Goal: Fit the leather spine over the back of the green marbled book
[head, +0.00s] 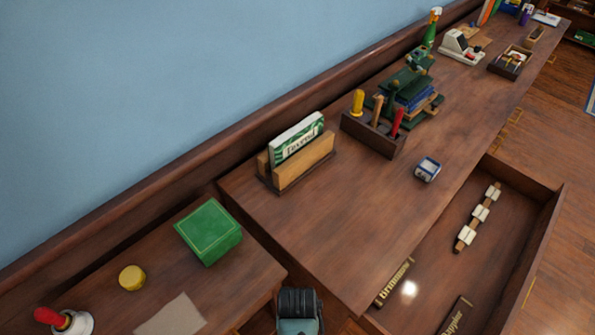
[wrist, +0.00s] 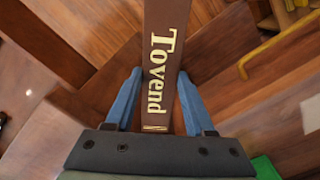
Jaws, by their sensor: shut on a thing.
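The green marbled book (head: 296,132) stands upright in a wooden holder (head: 305,165) on the counter in the head view. A pale strip with dark lettering runs along its upward side. The leather spine (wrist: 160,55) is a long brown strip with gold "Tovend" lettering, in the wrist view. My gripper (wrist: 160,85) is shut on it, with a blue finger on each side. In the head view, part of my gripper shows at the bottom edge, below the holder and apart from it; its fingertips and the spine cannot be made out there. The spine's far end is cut off in the wrist view.
An open drawer (head: 415,312) at the lower right holds two dark spines with gold lettering and a rack of white pieces. A tool box (head: 372,138), a book press (head: 412,98) and a small blue-and-white container (head: 427,169) stand farther along. A green box (head: 208,231) is at left.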

